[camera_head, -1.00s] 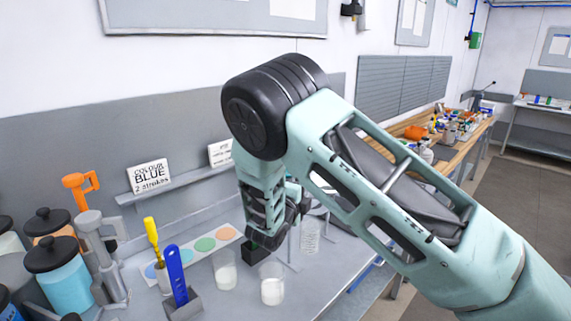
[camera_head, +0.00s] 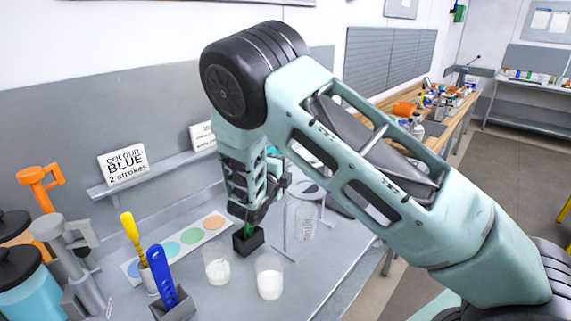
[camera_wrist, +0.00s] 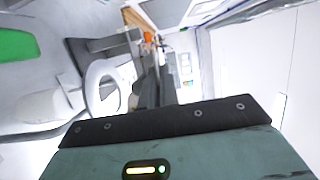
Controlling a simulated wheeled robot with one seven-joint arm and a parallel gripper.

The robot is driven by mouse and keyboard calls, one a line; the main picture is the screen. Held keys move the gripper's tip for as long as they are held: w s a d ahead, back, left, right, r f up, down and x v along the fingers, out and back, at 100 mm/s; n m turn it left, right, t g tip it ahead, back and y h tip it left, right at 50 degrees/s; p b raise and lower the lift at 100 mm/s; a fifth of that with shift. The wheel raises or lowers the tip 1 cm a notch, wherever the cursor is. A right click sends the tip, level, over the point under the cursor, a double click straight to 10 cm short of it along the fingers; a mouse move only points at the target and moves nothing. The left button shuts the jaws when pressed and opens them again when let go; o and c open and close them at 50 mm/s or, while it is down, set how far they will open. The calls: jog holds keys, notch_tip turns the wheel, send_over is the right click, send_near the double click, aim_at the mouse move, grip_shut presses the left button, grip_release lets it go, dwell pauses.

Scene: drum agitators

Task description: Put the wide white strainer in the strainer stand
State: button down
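My gripper (camera_head: 250,213) hangs over the bench, just above a small black box (camera_head: 248,241) with something green in it. The fingertips are small and partly hidden in the head view, so I cannot tell whether they are open or shut. A thin grey stand (camera_head: 286,235) stands to the right of the gripper. A pale, see-through mesh piece (camera_head: 306,222), perhaps a strainer, shows beside the stand; I cannot tell whether it rests in it. In the wrist view, a white ring (camera_wrist: 90,82) lies left of the dark gripper parts, with a white rounded shape (camera_wrist: 40,106) farther left.
Two cups with white contents (camera_head: 268,284) (camera_head: 217,266) stand in front of the black box. A blue tool (camera_head: 164,277) in a grey holder, a yellow-handled brush (camera_head: 131,233) and a colour strip (camera_head: 190,240) are to the left. The back shelf (camera_head: 160,175) bears sign cards.

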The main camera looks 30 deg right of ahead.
notch_tip(320, 180, down, 8)
jog(key=b, duration=0.4)
jog(key=shift+r, duration=0.2)
dwell(1.0)
jog(key=c, duration=1.6)
grip_release()
jog(key=b+v, duration=0.5)
jog(key=v, duration=1.2)
jog(key=shift+s+a, duration=0.1)
jog(key=shift+s, duration=0.1)
